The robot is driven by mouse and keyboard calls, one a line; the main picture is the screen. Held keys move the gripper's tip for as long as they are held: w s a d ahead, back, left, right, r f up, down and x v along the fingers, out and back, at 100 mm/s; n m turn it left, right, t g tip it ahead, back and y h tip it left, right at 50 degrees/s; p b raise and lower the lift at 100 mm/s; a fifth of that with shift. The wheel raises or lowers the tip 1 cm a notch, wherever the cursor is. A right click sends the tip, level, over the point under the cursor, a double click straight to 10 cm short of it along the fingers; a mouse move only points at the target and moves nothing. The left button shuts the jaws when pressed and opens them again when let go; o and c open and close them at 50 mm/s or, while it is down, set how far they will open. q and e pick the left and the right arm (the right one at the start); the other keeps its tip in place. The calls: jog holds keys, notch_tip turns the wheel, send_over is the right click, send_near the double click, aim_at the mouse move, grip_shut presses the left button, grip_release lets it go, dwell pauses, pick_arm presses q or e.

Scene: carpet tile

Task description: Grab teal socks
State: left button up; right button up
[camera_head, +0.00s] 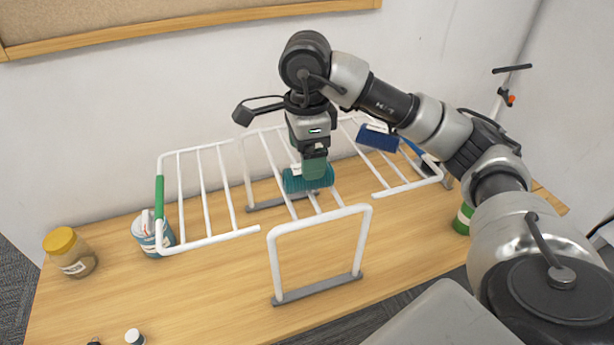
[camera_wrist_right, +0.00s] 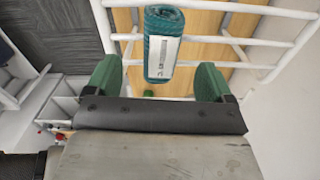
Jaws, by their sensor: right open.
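The teal socks (camera_head: 308,179) are a rolled bundle with a pale label band, resting on the white bars of a drying rack (camera_head: 207,240). My right gripper (camera_head: 314,168) is directly above them, pointing down, and partly covers them in the head view. In the right wrist view the teal socks (camera_wrist_right: 163,45) lie between and beyond the two green fingertips (camera_wrist_right: 160,82), with a gap on each side. The right gripper is open and empty. My left gripper is not in view.
A dark blue bundle (camera_head: 377,138) lies on the rack's right part. A yellow-lidded jar (camera_head: 70,252), a teal-and-white can (camera_head: 150,238) and a small white-capped bottle (camera_head: 134,337) stand on the wooden table (camera_head: 200,300). A green can (camera_head: 463,219) stands at the right.

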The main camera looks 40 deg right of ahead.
notch_tip(320, 180, down, 5)
jog(key=shift+w+r+p, duration=0.1)
jog(key=shift+w+p, duration=0.05)
jog(key=shift+p, duration=0.6)
jog(key=shift+c, duration=0.5)
jog(key=c, duration=0.9)
